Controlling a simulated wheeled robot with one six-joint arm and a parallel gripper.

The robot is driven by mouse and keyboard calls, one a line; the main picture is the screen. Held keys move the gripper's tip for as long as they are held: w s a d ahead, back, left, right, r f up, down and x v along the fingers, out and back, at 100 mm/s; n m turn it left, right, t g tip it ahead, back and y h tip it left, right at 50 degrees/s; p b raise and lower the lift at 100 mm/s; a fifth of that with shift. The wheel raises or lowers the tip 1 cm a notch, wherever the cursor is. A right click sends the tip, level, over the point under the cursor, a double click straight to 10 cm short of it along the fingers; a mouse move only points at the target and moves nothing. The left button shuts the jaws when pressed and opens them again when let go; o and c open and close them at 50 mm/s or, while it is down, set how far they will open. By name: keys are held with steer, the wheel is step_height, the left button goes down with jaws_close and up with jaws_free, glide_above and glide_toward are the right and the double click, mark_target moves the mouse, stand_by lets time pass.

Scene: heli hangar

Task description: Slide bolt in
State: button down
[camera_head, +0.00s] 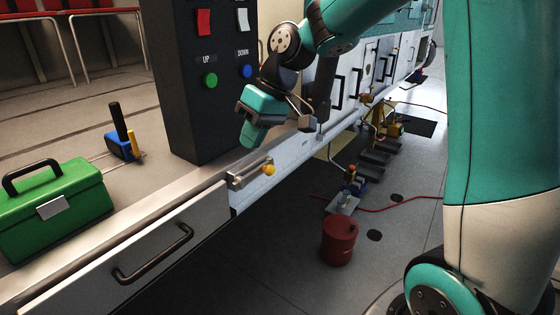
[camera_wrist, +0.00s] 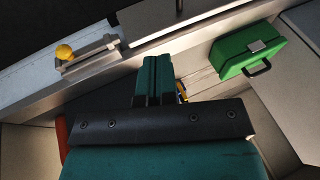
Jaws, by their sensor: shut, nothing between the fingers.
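The bolt (camera_head: 248,176) is a light metal slide in a bracket on the face of the long pale bench, with a round yellow knob (camera_head: 268,169). In the wrist view the bolt (camera_wrist: 92,56) lies at upper left, its knob (camera_wrist: 64,52) toward its left end. My gripper (camera_head: 250,138) is above the bolt, apart from it. It is shut and empty; in the wrist view its fingers (camera_wrist: 153,65) are together, to the right of the bolt.
A dark control column (camera_head: 206,120) with switches and buttons stands left of my gripper. A green toolbox (camera_head: 55,208) and a blue item with a black handle (camera_head: 120,143) sit on the bench top. A drawer handle (camera_head: 152,256) sticks out below. A red barrel (camera_head: 339,240) stands on the floor.

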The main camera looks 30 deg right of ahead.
steer(key=w+d+f+m, duration=0.1)
steer(key=w+d+f, duration=0.1)
steer(key=d, duration=0.5)
steer(key=w+d+f+m+t, duration=0.1)
steer(key=w+d, duration=0.3)
steer(key=d, duration=0.4)
steer(key=w+d+f, duration=0.3)
steer(key=d, duration=0.4)
steer(key=shift+w+d+m+t, duration=0.35)
steer(key=shift+w+m+t, duration=0.05)
steer(key=shift+f, duration=0.1)
steer(key=s+a+p+x, duration=0.1)
steer(key=a+x, duration=0.1)
steer(key=x, duration=1.1)
steer(key=shift+a+r+p, duration=0.15)
steer(key=shift+r+p, duration=0.15)
steer(key=shift+r, duration=0.1)
